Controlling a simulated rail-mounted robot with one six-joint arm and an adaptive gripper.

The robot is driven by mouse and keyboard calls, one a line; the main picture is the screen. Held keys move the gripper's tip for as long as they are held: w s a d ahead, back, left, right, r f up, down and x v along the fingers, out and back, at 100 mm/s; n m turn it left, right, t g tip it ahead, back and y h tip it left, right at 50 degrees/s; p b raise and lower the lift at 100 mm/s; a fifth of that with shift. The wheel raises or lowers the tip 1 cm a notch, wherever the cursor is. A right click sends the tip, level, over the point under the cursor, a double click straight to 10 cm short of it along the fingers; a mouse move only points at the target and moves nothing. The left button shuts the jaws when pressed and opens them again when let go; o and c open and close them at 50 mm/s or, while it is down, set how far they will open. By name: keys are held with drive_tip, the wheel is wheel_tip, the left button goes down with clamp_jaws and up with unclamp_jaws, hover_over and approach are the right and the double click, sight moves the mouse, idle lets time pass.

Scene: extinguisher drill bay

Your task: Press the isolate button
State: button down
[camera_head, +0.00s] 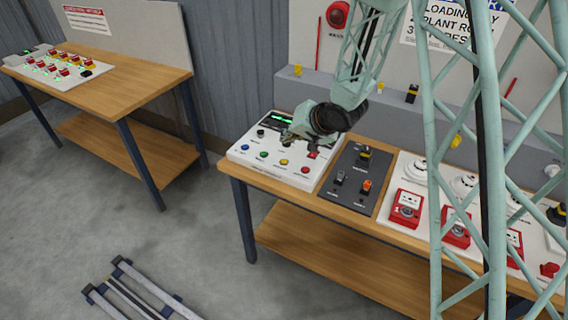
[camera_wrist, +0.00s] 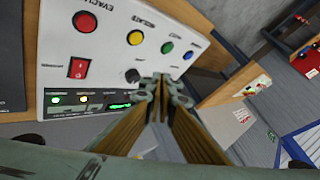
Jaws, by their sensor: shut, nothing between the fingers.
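A white control panel (camera_head: 240,155) lies on the near bench. It has a row of round buttons: blue (camera_head: 243,147), green (camera_head: 264,154), yellow (camera_head: 284,162) and red (camera_head: 305,170). In the wrist view, the red (camera_wrist: 85,21), yellow (camera_wrist: 135,37), green (camera_wrist: 167,47) and blue (camera_wrist: 188,55) buttons show clear of my fingers. The label by the yellow one is small and seems to read isolate. My gripper (camera_wrist: 161,82) is shut and empty, over the panel's rear half beside a black knob (camera_wrist: 132,75). I cannot tell its exact height. It shows in the head view (camera_head: 290,137) too.
A red rocker switch (camera_wrist: 78,68) and a lit green display (camera_wrist: 121,105) are on the panel. A dark switch plate (camera_head: 352,181) and red call points (camera_head: 407,207) lie to its right. Another bench (camera_head: 120,70) stands at left. Grey floor lies between.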

drive_tip(key=b, duration=0.4)
hover_over(286, 161)
drive_tip(key=shift+f, duration=2.35)
drive_tip(key=shift+f+b, duration=0.7)
drive_tip(key=shift+f, duration=0.55)
drive_tip(key=shift+f, duration=0.9)
drive_tip(key=shift+r, duration=0.15)
drive_tip(key=shift+r+p, duration=0.6)
drive_tip(key=shift+r, duration=0.15)
idle(0.3)
drive_tip(key=shift+r+p, duration=2.25)
drive_tip(key=shift+r, duration=0.3)
